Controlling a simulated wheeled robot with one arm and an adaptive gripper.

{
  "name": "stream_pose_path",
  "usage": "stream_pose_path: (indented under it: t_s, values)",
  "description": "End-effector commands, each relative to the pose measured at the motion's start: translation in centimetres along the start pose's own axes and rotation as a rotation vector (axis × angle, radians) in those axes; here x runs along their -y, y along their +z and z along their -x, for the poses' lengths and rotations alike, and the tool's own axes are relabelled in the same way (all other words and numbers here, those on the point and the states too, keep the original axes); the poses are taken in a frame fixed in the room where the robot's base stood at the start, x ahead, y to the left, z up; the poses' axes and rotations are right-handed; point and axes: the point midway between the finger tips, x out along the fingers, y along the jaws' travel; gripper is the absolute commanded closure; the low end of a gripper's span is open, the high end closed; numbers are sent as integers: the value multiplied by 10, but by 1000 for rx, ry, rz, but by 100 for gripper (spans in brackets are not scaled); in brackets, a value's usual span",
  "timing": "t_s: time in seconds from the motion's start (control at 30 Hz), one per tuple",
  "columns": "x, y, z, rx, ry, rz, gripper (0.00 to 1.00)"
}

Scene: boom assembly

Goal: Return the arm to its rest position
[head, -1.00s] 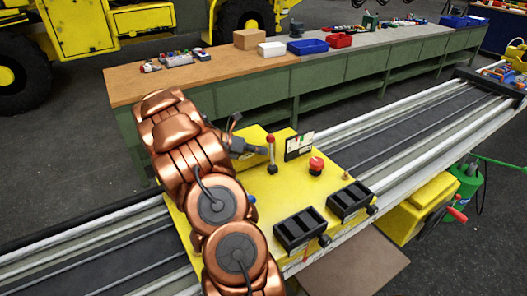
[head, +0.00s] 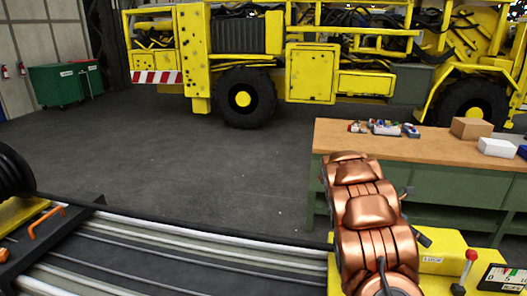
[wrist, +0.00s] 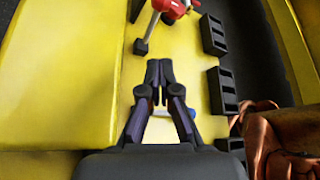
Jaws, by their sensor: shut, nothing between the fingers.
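My copper-coloured arm stands at the lower right of the head view, rising over the yellow control panel (head: 435,262). My gripper (wrist: 160,72) shows in the wrist view with its two dark fingers together and nothing between them. It is above the yellow panel (wrist: 85,60), apart from the red-topped control (wrist: 172,8) at the top of that view. In the head view the gripper is mostly hidden behind the arm. A red-knobbed lever (head: 470,256) stands upright on the panel, right of the arm.
A wooden-topped workbench (head: 345,140) stands behind the arm, with a cardboard box (head: 471,128) on it. Black trays (wrist: 222,90) line the panel in the wrist view. A rail track (head: 190,255) runs left. Open floor (head: 180,165) lies before the yellow vehicle (head: 325,75).

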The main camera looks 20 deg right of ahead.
Motion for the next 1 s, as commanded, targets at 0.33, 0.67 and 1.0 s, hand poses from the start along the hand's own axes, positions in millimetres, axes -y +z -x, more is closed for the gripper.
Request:
stream_pose_path:
  t_s: [0.33, 0.67, 1.0]
  values:
    - [24, -11, 22, -48, 37, -115, 100]
    - [63, -39, 52, -150, 86, -299, 100]
    - [104, -74, 80, -274, 123, -478, 100]
